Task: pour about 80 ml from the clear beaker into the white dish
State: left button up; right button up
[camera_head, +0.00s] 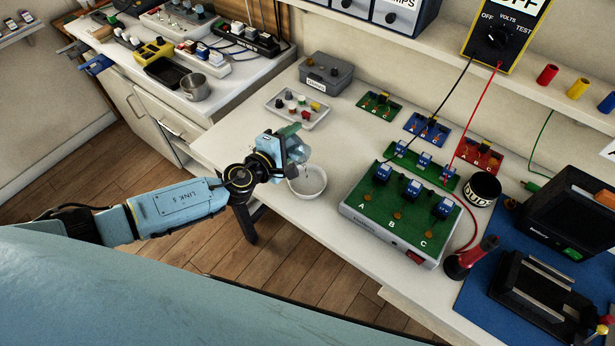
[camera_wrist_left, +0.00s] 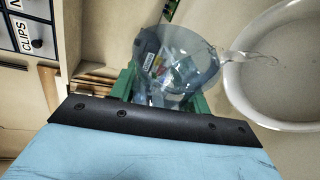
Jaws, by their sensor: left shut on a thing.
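My left gripper (camera_head: 295,148) is shut on the clear beaker (camera_head: 303,151) above the left part of the white table. In the left wrist view the beaker (camera_wrist_left: 180,68) sits between green finger pads and is tilted toward the white dish. A clear stream (camera_wrist_left: 255,57) runs from its lip over the dish's rim. The white dish (camera_head: 308,184) stands on the table just below the gripper; it also shows at the right of the left wrist view (camera_wrist_left: 285,118). The level in the beaker is hard to read. My right gripper is not in view.
A grey tray (camera_head: 296,108) with small knobs and a grey box (camera_head: 326,73) stand behind the gripper. A green board (camera_head: 402,213) with blue terminals lies right of the dish. The table's front edge is close to the dish.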

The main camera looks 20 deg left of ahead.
pick_arm(q)
jog(key=shift+s+d+r+m, duration=0.15)
jog(key=shift+d+r+m, duration=0.1)
jog(key=shift+m, duration=0.05)
jog(key=shift+t, duration=0.3)
jog(key=shift+w+a+r, duration=0.1)
jog(key=shift+w+a, duration=0.05)
jog(key=shift+w, duration=0.05)
jog(key=shift+r+m, duration=0.25)
jog(key=shift+m, duration=0.35)
jog(key=shift+w+a+f+n, duration=0.35)
jog(key=shift+f+n, duration=0.2)
jog(key=shift+n, duration=0.25)
jog(key=shift+w+a+f+n+g, duration=0.15)
jog(key=shift+a+f+n+g, duration=0.15)
jog(key=shift+n+g, duration=0.1)
